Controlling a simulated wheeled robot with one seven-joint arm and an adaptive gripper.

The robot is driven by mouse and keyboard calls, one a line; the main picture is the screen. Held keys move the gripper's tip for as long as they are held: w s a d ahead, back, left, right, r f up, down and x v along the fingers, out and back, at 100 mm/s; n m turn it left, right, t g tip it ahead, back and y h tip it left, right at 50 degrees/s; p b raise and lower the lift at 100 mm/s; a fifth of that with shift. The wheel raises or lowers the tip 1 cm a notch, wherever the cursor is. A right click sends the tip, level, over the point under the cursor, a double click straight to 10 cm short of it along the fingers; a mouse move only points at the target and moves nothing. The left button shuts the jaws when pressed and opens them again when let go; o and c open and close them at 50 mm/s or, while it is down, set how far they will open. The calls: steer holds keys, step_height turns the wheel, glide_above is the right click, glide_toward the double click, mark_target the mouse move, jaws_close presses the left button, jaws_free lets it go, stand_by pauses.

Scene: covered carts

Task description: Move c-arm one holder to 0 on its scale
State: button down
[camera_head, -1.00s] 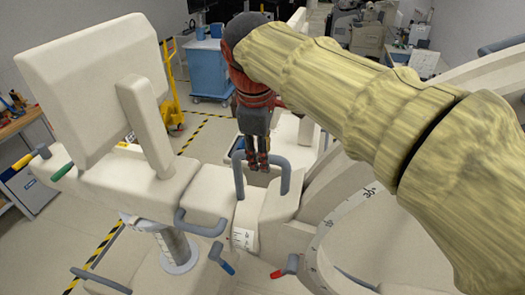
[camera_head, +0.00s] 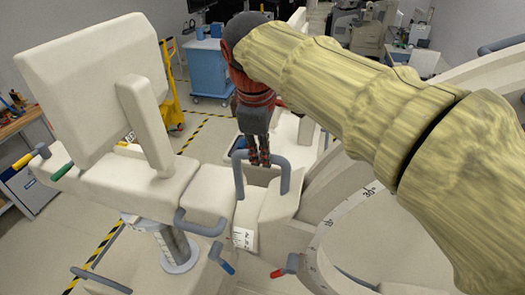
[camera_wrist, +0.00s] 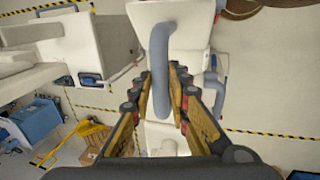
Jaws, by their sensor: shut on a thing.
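The c-arm's pale body carries a grey U-shaped handle (camera_head: 285,176) that stands up from its near block. My gripper (camera_head: 259,160) points down at the handle's crossbar and is shut on it. In the wrist view the grey handle (camera_wrist: 160,65) runs between the two fingers of my gripper (camera_wrist: 165,78). A small white scale (camera_head: 244,238) with dark marks shows on the lower front of the block below the handle. Its numbers are too small to read.
A curved c-arm scale marked 30 (camera_head: 368,190) lies to the right. A red-tipped lever (camera_head: 285,267) and a blue-tipped lever (camera_head: 222,260) stand low in front. A pale monitor panel (camera_head: 90,75) rises at left. A blue cart (camera_head: 208,68) stands behind.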

steer(key=shift+w+d+r+p, duration=0.1)
steer(key=shift+w+r+p, duration=0.15)
steer(key=shift+p, duration=0.3)
steer(key=shift+w+r+g+p, duration=0.1)
steer(key=shift+w+g+p, duration=0.1)
steer(key=shift+g+p, duration=0.15)
steer(key=shift+w+d, duration=0.1)
steer(key=shift+w, duration=0.3)
steer(key=c, duration=1.9)
jaws_free()
steer(key=shift+w+d+f, duration=0.2)
steer(key=shift+o, duration=1.1)
steer(key=shift+s+a, duration=0.1)
steer(key=shift+s, duration=0.1)
steer(key=d+v, duration=0.1)
steer(key=v, duration=1)
steer(key=shift+a+r, duration=0.4)
